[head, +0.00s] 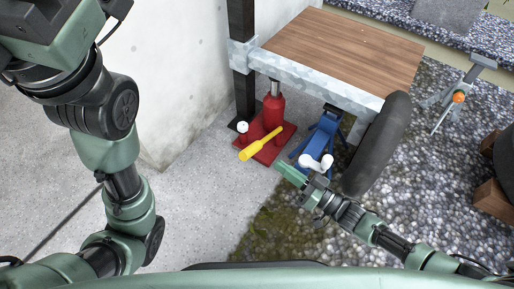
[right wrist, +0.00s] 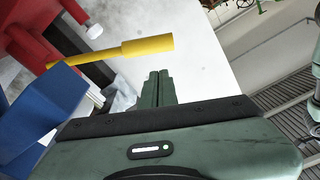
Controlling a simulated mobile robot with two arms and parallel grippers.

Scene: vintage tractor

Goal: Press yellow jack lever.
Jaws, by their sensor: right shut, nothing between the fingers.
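The yellow jack lever (head: 260,144) sticks out toward the lower left from the red bottle jack (head: 274,108), which stands on a red base (head: 282,139) under the wooden-topped trailer bed. In the right wrist view the lever (right wrist: 145,47) runs across the upper left, its thick end pointing right. My right gripper (head: 281,168) is shut and empty, just to the lower right of the lever in the head view. In the right wrist view its closed fingertips (right wrist: 158,75) are just below the thick end, with a visible gap. My left gripper is not in view; only the left arm shows.
A blue jack stand (head: 319,140) and a black tire (head: 379,145) are close to my right gripper. The wooden trailer bed (head: 345,50) overhangs the jack. Another stand with an orange knob (head: 458,97) is at right. Concrete floor left of the lever is clear.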

